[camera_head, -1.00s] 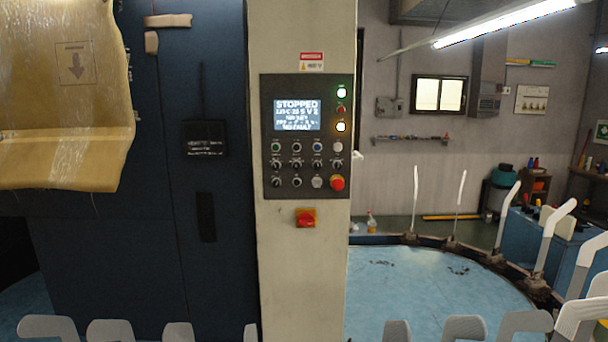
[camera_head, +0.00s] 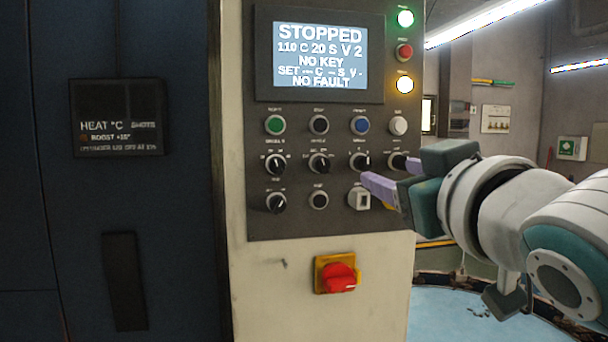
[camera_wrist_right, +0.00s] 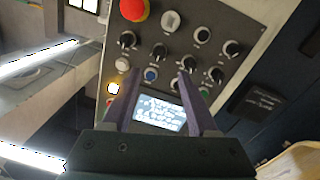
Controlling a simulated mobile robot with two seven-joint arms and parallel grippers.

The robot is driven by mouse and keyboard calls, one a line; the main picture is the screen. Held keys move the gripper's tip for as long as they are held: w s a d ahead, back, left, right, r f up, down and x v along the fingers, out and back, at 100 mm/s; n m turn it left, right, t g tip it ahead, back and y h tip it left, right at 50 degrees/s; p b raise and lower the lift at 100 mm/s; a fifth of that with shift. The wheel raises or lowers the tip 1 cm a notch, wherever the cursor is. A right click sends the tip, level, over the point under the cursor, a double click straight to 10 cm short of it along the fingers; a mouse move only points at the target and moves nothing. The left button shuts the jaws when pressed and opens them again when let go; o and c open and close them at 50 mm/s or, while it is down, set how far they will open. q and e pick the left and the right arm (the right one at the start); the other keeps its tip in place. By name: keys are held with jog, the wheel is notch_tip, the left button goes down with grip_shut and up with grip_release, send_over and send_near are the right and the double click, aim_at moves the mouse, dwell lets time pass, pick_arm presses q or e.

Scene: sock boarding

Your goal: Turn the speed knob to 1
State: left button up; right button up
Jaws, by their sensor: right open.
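The control panel (camera_head: 300,226) is on a cream column and carries a row of several black rotary knobs with white pointers. The third knob from the left (camera_head: 360,162) is just beyond my right fingertips; in the right wrist view this knob (camera_wrist_right: 159,50) lies ahead of the gap between the fingers. The knob labels are too small to tell surely which one sets speed. The display (camera_head: 318,55) reads STOPPED, 110 C 20 S V 2, NO KEY, NO FAULT. My right gripper (camera_head: 388,175) is open and empty, its purple fingers near the panel. My left gripper is out of view.
A green (camera_head: 275,125), a black, a blue and a white button sit above the knobs. A red emergency button (camera_wrist_right: 133,10) is at the panel's lower corner, hidden behind my gripper in the head view. A red-yellow switch (camera_head: 337,275) is below the panel.

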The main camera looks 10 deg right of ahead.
aim_at(367, 165)
jog(key=w+p, duration=0.2)
jog(key=w, duration=0.5)
jog(key=shift+w+d, duration=0.15)
jog(key=shift+w, duration=1.05)
jog(key=shift+c, duration=0.2)
jog(key=c, duration=0.9)
grip_shut()
